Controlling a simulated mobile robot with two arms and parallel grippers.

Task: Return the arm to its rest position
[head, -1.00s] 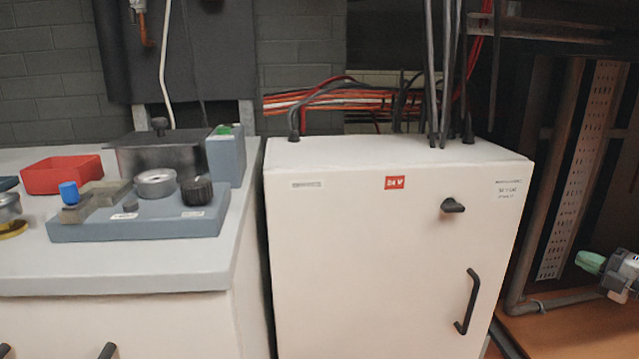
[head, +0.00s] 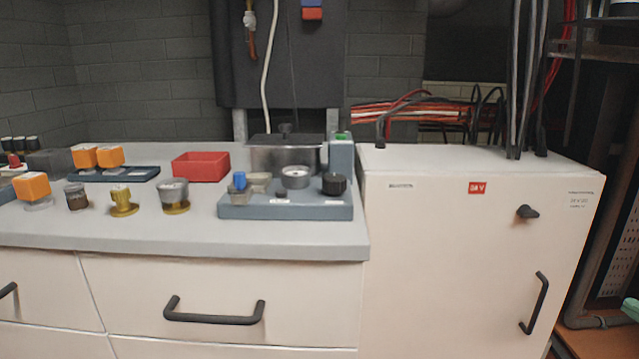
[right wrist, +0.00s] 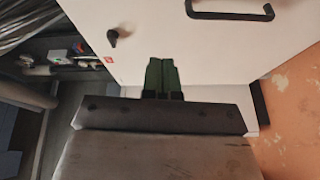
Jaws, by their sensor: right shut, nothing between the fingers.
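My right gripper shows only as a pale green bit of its fingers (head: 631,308) at the right edge of the head view, beside the white cabinet (head: 450,270). In the right wrist view its two dark green fingers (right wrist: 162,76) lie side by side, shut, with nothing between them. They show in front of the cabinet's white face (right wrist: 190,45); I cannot tell the distance. The rest of my right arm is outside the head view. My left gripper is in neither view now.
The cabinet has a black knob (head: 527,212) and a black handle (head: 535,303). A grey-topped counter (head: 150,233) with drawers stands to its left, holding a red bin (head: 200,167), a blue fixture (head: 285,211) and small parts. Dark racking and a pipe (head: 590,322) stand at right.

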